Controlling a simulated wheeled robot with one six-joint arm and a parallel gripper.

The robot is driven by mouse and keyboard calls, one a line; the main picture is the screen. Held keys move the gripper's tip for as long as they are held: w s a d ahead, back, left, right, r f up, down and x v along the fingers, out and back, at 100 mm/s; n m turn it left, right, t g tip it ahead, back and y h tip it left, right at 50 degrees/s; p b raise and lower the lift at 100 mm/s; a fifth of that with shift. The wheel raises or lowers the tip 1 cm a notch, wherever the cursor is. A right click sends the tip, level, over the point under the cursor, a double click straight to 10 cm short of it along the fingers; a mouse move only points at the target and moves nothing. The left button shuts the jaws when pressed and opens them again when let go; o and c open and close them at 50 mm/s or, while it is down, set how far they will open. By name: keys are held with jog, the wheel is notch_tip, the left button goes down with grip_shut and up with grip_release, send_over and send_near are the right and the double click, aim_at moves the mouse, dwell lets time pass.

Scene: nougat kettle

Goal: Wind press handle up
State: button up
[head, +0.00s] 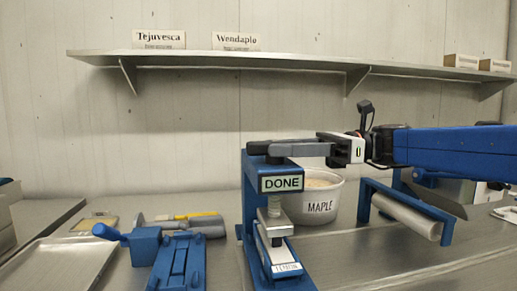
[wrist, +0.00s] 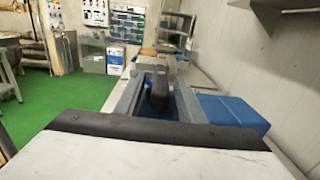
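The blue press (head: 250,215) stands on the bench with a "DONE" label (head: 282,184) on its upper front and a "TENSION"-like label low down. A dark handle piece (head: 259,147) shows at its top left. My gripper (head: 275,149) reaches in level from the right over the press top. In the wrist view my two grey fingers (wrist: 158,95) stand apart, one on each side of a dark upright knob (wrist: 161,88), with blue showing between finger and knob on the left. I cannot tell whether either finger touches it.
A tub marked "MAPLE" (head: 320,201) stands behind the press. A blue roller stand (head: 407,215) is at right. A blue clamp device (head: 178,262), hand tools (head: 188,220) and a metal tray (head: 68,266) lie at left. A shelf (head: 230,58) runs above.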

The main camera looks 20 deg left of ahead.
aim_at(258, 155)
jog(key=shift+x, duration=2.4)
grip_shut()
